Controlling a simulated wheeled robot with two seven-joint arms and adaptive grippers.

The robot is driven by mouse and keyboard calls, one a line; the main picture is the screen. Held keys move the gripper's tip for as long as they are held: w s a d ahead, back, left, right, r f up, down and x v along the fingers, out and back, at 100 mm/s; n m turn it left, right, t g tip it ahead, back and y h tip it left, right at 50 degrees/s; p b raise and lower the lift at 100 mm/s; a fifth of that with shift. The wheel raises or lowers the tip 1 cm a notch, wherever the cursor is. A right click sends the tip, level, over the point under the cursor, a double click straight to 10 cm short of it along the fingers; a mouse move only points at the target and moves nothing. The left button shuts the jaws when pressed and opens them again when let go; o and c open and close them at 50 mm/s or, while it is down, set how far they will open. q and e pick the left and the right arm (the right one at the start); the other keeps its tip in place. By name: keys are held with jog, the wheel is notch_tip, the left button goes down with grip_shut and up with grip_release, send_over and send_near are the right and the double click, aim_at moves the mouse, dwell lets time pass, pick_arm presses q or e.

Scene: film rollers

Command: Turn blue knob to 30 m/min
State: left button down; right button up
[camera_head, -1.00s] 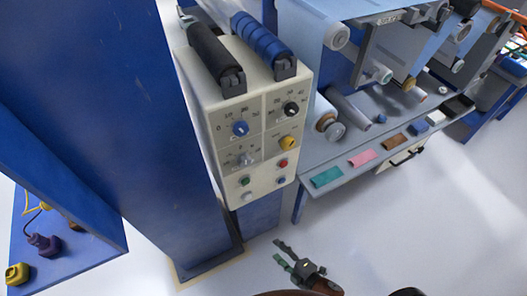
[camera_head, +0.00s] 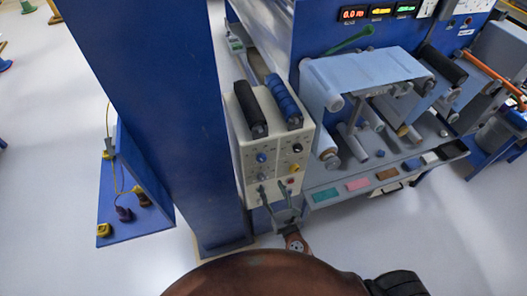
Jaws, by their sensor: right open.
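The blue knob (camera_head: 261,157) is at the upper left of the pale control panel (camera_head: 250,146). Its pointer is too small to read. A black knob (camera_head: 297,148) is to its right on the same panel. My right gripper (camera_head: 272,190) is in front of the panel's lower part, below the blue knob, with its two fingers spread and pointing up. Nothing shows between the fingers, and they are apart from the blue knob. The fingers and palm cover some of the lower controls. My left gripper is not in view.
A black roller (camera_head: 250,110) and a blue roller (camera_head: 284,101) lie on top of the panel box. A blue column (camera_head: 165,110) stands close on its left. The film machine's shelf (camera_head: 330,193) with coloured swatches is on the right. Digital displays (camera_head: 381,11) show at the top.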

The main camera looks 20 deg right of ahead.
aim_at(262, 161)
notch_tip(262, 161, up, 8)
jog(key=w+a+n+t+p, duration=0.1)
jog(key=n+p, duration=0.2)
jog(key=p, duration=0.1)
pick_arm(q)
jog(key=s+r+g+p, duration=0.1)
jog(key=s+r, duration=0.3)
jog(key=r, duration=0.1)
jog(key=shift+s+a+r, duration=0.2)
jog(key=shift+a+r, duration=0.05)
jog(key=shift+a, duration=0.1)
pick_arm(e)
jog(key=w, duration=0.7)
jog(key=shift+w+a+f, duration=0.15)
jog(key=shift+w, duration=0.25)
jog(key=shift+c, duration=0.4)
